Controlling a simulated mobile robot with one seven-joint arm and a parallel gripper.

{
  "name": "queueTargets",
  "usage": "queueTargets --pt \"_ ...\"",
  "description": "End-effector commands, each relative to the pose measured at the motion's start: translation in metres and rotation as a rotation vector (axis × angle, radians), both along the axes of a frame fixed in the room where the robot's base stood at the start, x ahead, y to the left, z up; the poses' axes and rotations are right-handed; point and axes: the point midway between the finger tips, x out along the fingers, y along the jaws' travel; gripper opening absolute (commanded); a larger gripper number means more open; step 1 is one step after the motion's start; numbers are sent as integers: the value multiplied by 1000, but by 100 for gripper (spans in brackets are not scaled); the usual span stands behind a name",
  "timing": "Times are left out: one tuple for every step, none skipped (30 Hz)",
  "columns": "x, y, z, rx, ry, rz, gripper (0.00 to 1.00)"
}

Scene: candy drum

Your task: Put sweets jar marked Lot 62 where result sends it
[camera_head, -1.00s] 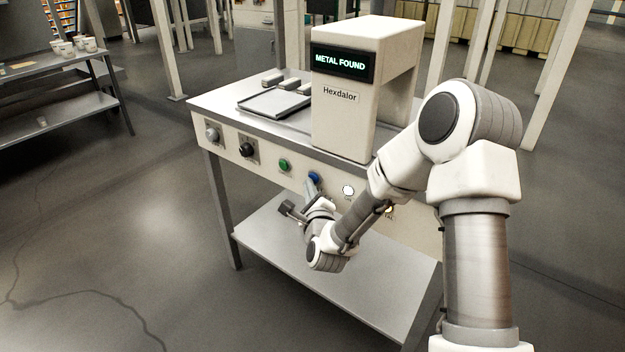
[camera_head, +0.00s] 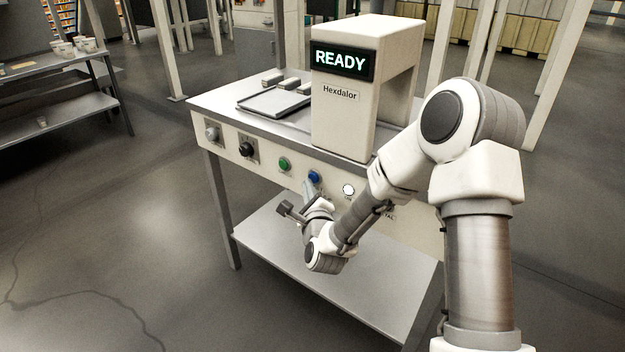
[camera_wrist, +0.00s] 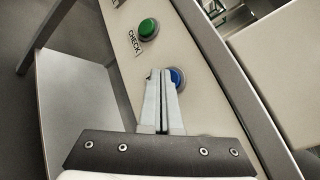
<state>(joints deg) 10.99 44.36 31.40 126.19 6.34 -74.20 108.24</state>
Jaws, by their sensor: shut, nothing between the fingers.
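The Hexdalor machine (camera_head: 340,120) stands on a bench, and its display (camera_head: 341,61) reads READY. The front panel carries a green button (camera_head: 285,163) and a blue button (camera_head: 314,177). In the wrist view the green button (camera_wrist: 148,28) has the label CHECK beside it. My gripper (camera_wrist: 162,76) is shut and empty, with its fingertips at the blue button (camera_wrist: 177,77), partly covering it. I cannot tell whether they touch it. I cannot make out a jar marked Lot 62 in either view.
A grey tray (camera_head: 272,103) with small blocks at its back lies left of the machine. A grey knob (camera_head: 212,134), a black knob (camera_head: 246,149) and a white lamp (camera_head: 348,190) are on the panel. White cups (camera_head: 65,49) stand on a shelf at far left. Floor at left is clear.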

Motion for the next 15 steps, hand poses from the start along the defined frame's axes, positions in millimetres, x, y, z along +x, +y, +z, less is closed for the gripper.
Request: queueTargets --pt "-2 2 -1 0 -1 2 0" --pt "-4 3 -1 0 0 3 0" --pt "-5 4 -1 -1 0 3 0" --pt "-5 4 0 -1 0 3 0" --pt "-5 4 0 -1 0 3 0" --pt "-5 4 0 -1 0 3 0" --pt "-5 4 0 -1 0 3 0" --pt "-5 4 0 -1 0 3 0" --pt "-5 4 0 -1 0 3 0" --pt "-5 4 0 -1 0 3 0" --pt "-5 4 0 -1 1 2 0" --pt "-5 5 0 -1 1 4 0" --pt "-6 5 0 0 1 3 0" --pt "-7 6 -1 0 1 3 0" --pt "-9 8 -1 0 2 4 0"
